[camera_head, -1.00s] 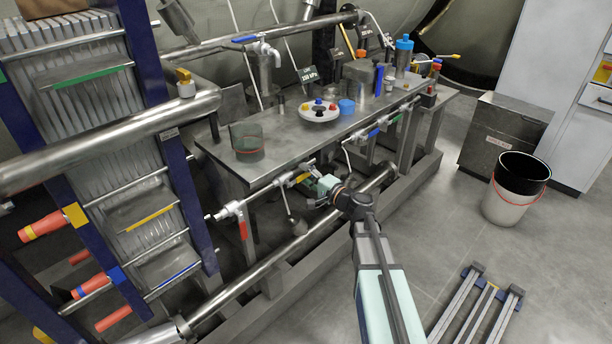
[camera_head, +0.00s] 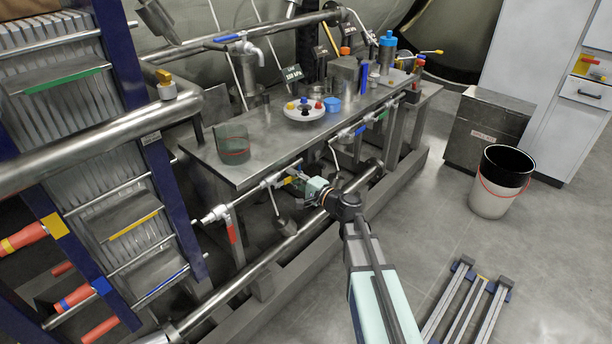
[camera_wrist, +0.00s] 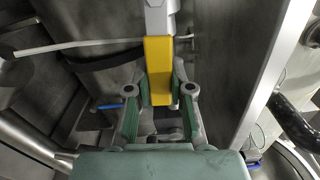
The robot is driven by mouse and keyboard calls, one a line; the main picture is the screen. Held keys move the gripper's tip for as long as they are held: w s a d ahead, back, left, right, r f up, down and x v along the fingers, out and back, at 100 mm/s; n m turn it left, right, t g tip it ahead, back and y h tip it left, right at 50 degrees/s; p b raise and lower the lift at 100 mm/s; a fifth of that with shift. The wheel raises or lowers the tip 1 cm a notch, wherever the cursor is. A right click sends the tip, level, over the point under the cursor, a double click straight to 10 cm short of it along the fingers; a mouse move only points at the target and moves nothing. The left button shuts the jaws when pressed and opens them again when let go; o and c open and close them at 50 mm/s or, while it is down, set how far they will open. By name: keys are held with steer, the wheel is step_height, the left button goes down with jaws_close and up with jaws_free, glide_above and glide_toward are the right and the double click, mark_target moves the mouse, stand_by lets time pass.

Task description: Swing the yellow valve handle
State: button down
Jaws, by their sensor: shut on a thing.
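The yellow valve handle (camera_wrist: 158,70) shows in the wrist view, hanging from a pale valve body (camera_wrist: 160,18) at the top. My gripper (camera_wrist: 160,97) has one finger on each side of the handle's lower end and is shut on it. In the head view the handle (camera_head: 287,181) is a small yellow piece on the pipe below the table's front edge. My gripper (camera_head: 303,184) is at it, reaching in from the right. The fingertips partly hide the handle in the head view.
A thick pipe (camera_head: 250,276) runs below.

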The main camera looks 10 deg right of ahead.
steer(key=c, duration=1)
jaws_free()
steer(key=shift+s+d, duration=0.1)
steer(key=v, duration=1.1)
steer(key=shift+s+d, duration=0.25)
